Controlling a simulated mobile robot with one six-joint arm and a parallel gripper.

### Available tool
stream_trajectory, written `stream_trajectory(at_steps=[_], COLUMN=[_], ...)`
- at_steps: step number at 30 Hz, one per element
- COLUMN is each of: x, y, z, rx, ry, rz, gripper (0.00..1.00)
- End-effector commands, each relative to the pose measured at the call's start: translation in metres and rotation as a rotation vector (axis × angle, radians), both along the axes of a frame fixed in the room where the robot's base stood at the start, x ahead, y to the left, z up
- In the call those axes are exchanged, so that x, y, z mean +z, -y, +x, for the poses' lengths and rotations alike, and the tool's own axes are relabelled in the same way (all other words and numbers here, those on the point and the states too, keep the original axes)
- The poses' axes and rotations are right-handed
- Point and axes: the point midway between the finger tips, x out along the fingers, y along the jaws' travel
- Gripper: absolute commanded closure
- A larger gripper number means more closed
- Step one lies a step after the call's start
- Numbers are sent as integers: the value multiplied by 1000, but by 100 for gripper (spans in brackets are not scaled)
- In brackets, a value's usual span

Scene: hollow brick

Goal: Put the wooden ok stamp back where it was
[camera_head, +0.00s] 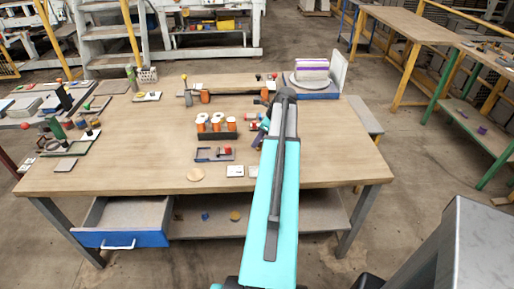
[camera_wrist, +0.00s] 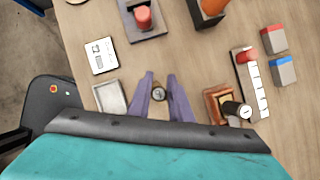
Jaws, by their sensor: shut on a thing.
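My gripper (camera_wrist: 160,88) shows in the wrist view as two purple fingers over the tabletop. They are closed around a small upright thing with a round, tan-rimmed top, which looks like the wooden ok stamp (camera_wrist: 158,95). Its marking is not readable and its lower end is hard to make out. To the left of the fingers lies a grey framed pad (camera_wrist: 111,98). To the right is a reddish-brown wooden block (camera_wrist: 213,104) with a dark, white-topped cylinder (camera_wrist: 234,109) at it. In the head view my own arm hides the gripper and the held thing.
A white card (camera_wrist: 101,56) and a dark tray with a red knob (camera_wrist: 143,17) lie beyond the fingers. A white-squared strip (camera_wrist: 258,90), a red block (camera_wrist: 273,38) and a blue-grey block (camera_wrist: 282,72) lie right. A drawer (camera_head: 131,239) stands open; the table's left middle is clear.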

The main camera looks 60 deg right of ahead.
Motion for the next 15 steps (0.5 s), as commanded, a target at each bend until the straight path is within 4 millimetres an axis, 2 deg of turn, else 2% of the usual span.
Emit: stream_trajectory(at_steps=[7,15], x=[-5,-29], y=[0,-1], z=[0,0], rx=[0,0], ry=[0,0], rz=[0,1], gripper=[96,96])
